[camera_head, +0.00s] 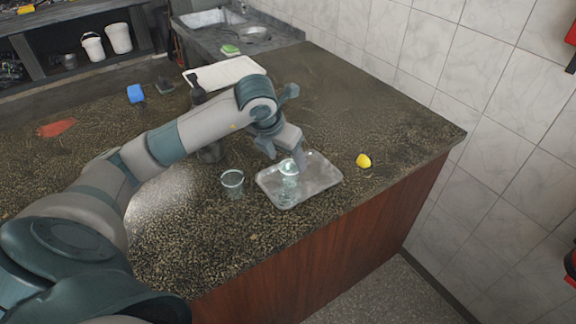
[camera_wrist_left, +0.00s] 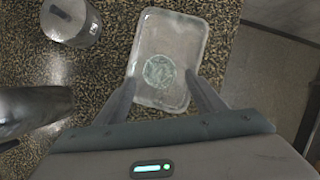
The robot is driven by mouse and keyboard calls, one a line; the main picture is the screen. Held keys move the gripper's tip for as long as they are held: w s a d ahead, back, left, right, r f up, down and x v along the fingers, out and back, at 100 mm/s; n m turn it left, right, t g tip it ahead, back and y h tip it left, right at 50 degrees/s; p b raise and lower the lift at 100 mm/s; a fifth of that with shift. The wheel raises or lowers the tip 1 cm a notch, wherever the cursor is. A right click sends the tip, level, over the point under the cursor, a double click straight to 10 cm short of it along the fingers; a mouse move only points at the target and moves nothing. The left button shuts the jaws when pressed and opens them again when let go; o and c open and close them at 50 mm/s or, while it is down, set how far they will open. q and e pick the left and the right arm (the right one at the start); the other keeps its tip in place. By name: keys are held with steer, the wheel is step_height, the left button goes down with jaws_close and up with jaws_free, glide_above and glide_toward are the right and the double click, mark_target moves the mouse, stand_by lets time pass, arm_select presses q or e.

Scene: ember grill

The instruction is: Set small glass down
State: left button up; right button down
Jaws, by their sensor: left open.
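A small clear glass (camera_head: 288,169) stands on the shallow grey tray (camera_head: 322,183) near the counter's front edge. In the left wrist view the glass (camera_wrist_left: 158,71) shows from above as a round rim on the tray (camera_wrist_left: 172,28). My left gripper (camera_head: 285,158) is open over the tray, its fingers on either side of the glass. In the left wrist view its fingertips (camera_wrist_left: 160,79) look apart from the glass, though contact is hard to judge. The far finger is partly hidden in the head view. My right gripper is not in view.
Another clear cup (camera_head: 233,182) stands just left of the tray. A lemon (camera_head: 363,160) lies to its right. The counter's right part is clear.

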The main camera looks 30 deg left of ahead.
arm_select(q)
steer(key=b+v, duration=0.1)
steer(key=v, duration=0.6)
steer(key=shift+r, duration=0.15)
steer(key=shift+s+a, duration=0.1)
steer(key=shift+s, duration=0.1)
